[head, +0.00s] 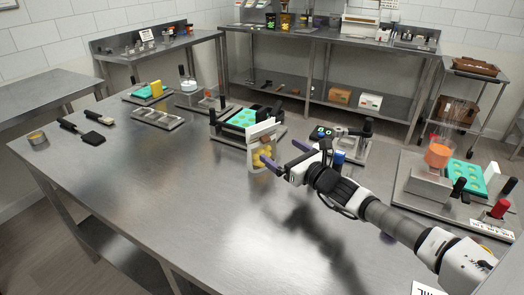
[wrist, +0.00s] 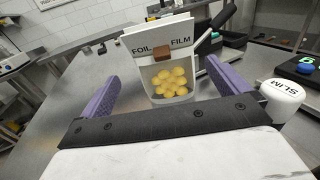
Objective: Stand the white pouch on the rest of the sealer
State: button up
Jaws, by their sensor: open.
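The white pouch (head: 254,160) stands upright near the middle of the steel table, with yellow gummies in its window and a brown tab above them. In the wrist view the pouch (wrist: 171,92) is ahead, between the lines of my two purple fingers. A white panel reading FOIL and FILM (wrist: 160,40) shows at its top; I cannot tell whether it is part of the pouch or behind it. My gripper (head: 280,151) is open and empty, just right of the pouch, its fingertips near it. I cannot clearly make out the sealer's rest; a device with a black lever (head: 366,130) stands behind my gripper.
A black-posted frame with a teal mould (head: 243,118) stands close behind the pouch. A white cylinder marked SLIM (wrist: 283,98) is right of my fingers. A tray with an orange-filled funnel (head: 438,155) and teal mould stands at right.

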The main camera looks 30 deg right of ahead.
aim_at(268, 141)
jog(key=w, duration=0.2)
jog(key=w+p, duration=0.2)
jog(key=w, duration=0.1)
jog(key=shift+w+a, duration=0.3)
jog(key=shift+w+f+p, duration=0.1)
jog(key=shift+w+p, duration=0.2)
jog(key=shift+w, duration=0.2)
grip_shut()
